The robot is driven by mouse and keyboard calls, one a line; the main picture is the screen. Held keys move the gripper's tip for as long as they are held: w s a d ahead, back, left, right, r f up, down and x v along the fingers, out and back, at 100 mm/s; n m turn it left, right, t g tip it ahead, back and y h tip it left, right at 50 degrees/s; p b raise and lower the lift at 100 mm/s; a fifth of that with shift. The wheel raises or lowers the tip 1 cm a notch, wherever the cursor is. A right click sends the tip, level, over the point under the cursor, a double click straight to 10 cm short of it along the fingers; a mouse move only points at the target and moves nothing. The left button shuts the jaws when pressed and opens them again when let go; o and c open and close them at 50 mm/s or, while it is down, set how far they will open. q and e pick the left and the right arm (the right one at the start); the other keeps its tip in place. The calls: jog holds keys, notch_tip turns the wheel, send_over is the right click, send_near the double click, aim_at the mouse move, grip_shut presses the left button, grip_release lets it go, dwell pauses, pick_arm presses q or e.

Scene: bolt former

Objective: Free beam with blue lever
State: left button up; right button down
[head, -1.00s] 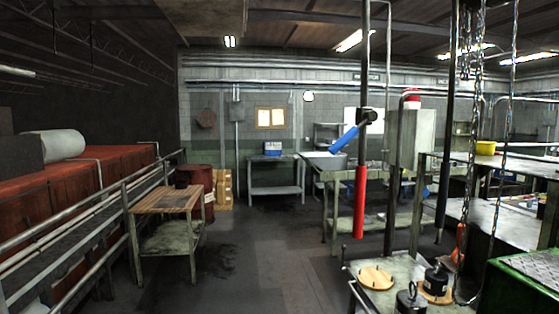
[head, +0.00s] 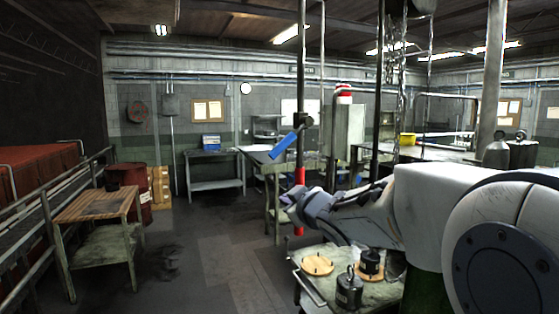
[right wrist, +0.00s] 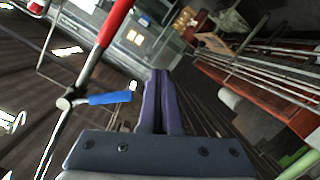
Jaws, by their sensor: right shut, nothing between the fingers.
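A blue lever (head: 284,144) slants down to the left from a dark clamp on a tall vertical pole (head: 301,75). The pole has a red sleeve (head: 299,180) below the clamp. I cannot tell for sure which part is the beam. My right gripper (head: 288,205) is beside the lower part of the red sleeve in the head view, below the lever; contact cannot be told. In the right wrist view its fingers (right wrist: 157,78) are together and empty, with the blue lever (right wrist: 110,98) and red sleeve (right wrist: 116,22) to their left, apart from them. My left gripper is out of view.
A small metal table (head: 322,282) with round wooden discs and dark weights stands below my right arm. Chains (head: 397,95) and another dark pole (head: 380,110) hang behind the arm. A wooden-topped stand (head: 97,205) is at left. The floor in the middle is clear.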

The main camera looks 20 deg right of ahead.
aim_at(281, 151)
jog(key=d+r+n+t+y, duration=0.1)
jog(key=d+r+n+t, duration=0.15)
jog(key=d+r, duration=0.45)
jog(key=w+a+r, duration=0.1)
jog(key=w, duration=0.2)
jog(key=w+a+r+p, duration=0.1)
jog(key=w+a, duration=0.1)
jog(key=w, duration=0.2)
jog(key=w+a+r, duration=0.1)
jog(key=w, duration=0.3)
jog(key=shift+a, duration=0.25)
jog(key=a+r+p, duration=0.2)
jog(key=r, duration=0.1)
jog(key=shift+s+a+r, duration=0.1)
jog(key=shift+s+r, duration=0.05)
jog(key=shift+r, duration=0.15)
notch_tip(281, 151, up, 6)
jog(key=p, duration=0.6)
jog(key=shift+a+f, duration=0.15)
jog(key=shift+f, duration=0.1)
jog(key=s, duration=1)
jog(key=shift+d, duration=0.3)
